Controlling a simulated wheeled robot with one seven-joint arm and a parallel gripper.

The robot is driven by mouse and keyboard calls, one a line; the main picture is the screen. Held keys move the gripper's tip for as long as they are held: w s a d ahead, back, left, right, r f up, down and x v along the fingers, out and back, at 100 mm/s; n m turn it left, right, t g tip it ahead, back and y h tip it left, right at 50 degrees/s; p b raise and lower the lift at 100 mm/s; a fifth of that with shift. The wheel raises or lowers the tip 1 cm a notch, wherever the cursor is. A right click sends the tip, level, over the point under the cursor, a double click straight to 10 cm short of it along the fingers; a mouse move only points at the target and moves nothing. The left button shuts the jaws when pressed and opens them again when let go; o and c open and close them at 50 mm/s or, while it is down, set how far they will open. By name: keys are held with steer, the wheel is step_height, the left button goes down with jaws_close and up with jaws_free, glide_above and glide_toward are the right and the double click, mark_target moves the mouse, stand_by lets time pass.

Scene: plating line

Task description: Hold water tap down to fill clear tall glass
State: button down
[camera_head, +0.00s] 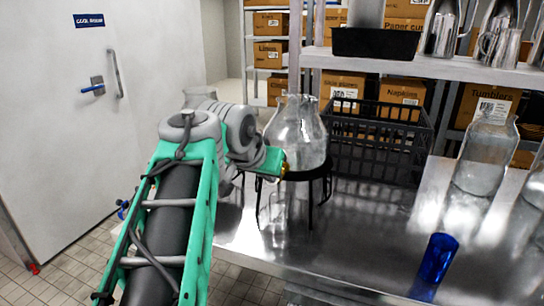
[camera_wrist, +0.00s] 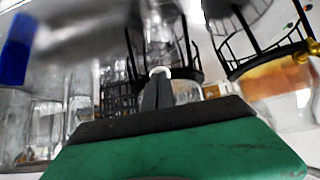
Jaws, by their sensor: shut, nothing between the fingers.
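A clear glass dispenser jar (camera_head: 297,138) stands in a black wire stand (camera_head: 312,174) on the steel counter. A small brass tap (camera_head: 284,168) shows at its front, beside the end of my gripper. My gripper (camera_wrist: 158,88) is shut and empty; its fingertips hide the tap area in the wrist view, and in the head view the fingers are mostly hidden by my arm. The wrist view appears upside down. A clear tall glass (camera_head: 291,206) seems to stand under the jar, between the stand's legs; its water level cannot be told. Whether the fingers touch the tap cannot be told.
A second dispenser with amber liquid (camera_wrist: 278,80) and a brass tap (camera_wrist: 304,52) stands close by. A blue glass (camera_head: 434,262) is at the counter's front right. A black crate (camera_head: 378,140) stands behind, and glass bottles (camera_head: 485,150) stand to the right.

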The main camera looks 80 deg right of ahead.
steer(key=shift+r+p, duration=0.6)
steer(key=shift+r, duration=0.2)
steer(key=a+r+p, duration=0.2)
steer(key=r+p, duration=0.1)
steer(key=r, duration=0.3)
steer(key=a+r+p, duration=0.2)
steer(key=a+r, duration=0.1)
steer(key=r, duration=0.3)
steer(key=shift+w+a+r+p, duration=0.35)
steer(key=shift+p, duration=0.05)
steer(key=shift+w, duration=0.1)
